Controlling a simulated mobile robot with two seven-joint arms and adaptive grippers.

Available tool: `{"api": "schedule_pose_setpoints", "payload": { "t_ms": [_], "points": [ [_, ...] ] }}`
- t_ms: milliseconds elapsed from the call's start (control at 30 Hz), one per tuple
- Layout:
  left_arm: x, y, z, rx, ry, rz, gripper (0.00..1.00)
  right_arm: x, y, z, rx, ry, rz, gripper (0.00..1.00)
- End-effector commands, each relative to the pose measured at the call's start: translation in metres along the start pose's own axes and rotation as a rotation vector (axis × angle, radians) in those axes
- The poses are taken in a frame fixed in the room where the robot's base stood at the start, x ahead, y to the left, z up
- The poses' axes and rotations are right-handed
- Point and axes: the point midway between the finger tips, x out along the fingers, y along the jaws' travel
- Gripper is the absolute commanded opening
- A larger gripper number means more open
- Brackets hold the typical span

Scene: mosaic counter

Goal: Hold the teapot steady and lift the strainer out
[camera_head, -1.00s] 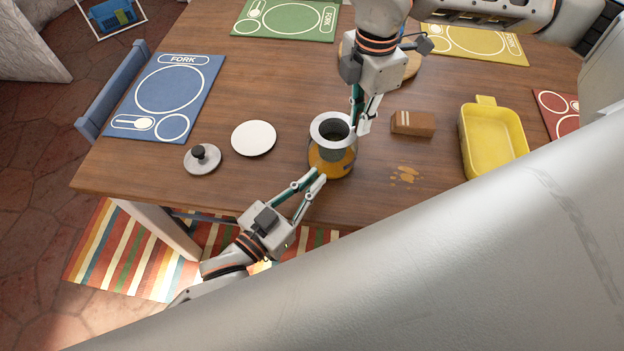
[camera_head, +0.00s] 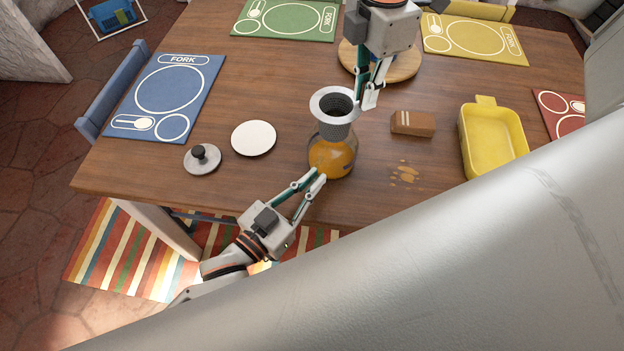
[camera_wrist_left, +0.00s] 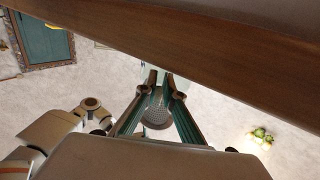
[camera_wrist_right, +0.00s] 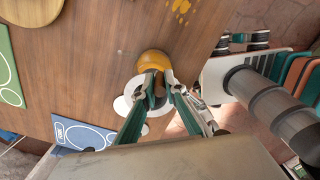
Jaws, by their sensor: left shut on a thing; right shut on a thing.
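The glass teapot (camera_head: 333,158) with orange liquid stands near the table's front edge in the head view. My left gripper (camera_head: 321,176) is shut on the teapot at its near side. The strainer (camera_head: 334,120), a grey mesh cup with a wide pale rim, stands raised in the teapot's mouth. Whether its lower end is clear of the mouth is hard to tell. My right gripper (camera_head: 363,104) is shut on the strainer's rim at its right side. The right wrist view shows the orange teapot (camera_wrist_right: 153,61) beyond the fingertips.
A grey lid (camera_head: 202,160) with a black knob and a white round coaster (camera_head: 254,138) lie left of the teapot. A brown block (camera_head: 413,123), an orange spill (camera_head: 404,174) and a yellow dish (camera_head: 493,145) are right. A round wooden board (camera_head: 408,66) lies behind.

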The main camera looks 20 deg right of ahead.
Motion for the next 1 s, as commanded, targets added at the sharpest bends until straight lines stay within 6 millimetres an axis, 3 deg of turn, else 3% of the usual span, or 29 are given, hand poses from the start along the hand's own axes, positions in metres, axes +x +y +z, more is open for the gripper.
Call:
{"api": "schedule_pose_setpoints", "payload": {
  "t_ms": [433, 800, 833, 900, 1000],
  "points": [
    [0.000, 0.000, 0.000, 0.000, 0.000, 0.000, 0.00, -0.033, 0.000, 0.000, 0.000, 0.000, 0.003, 0.00],
    [0.000, 0.000, 0.000, 0.000, 0.000, 0.000, 0.00, -0.038, 0.000, 0.000, 0.000, 0.001, 0.001, 0.00],
    [0.000, 0.000, 0.000, 0.000, 0.000, 0.000, 0.13, -0.038, 0.000, 0.000, 0.000, 0.000, 0.001, 0.00],
    [0.000, 0.000, 0.000, 0.000, 0.000, 0.000, 0.27, -0.038, 0.000, 0.000, 0.000, 0.000, 0.001, 0.00],
    [0.000, 0.000, 0.000, 0.000, 0.000, 0.000, 0.27, -0.038, 0.000, 0.000, 0.000, 0.000, 0.001, 0.00]
  ]
}}
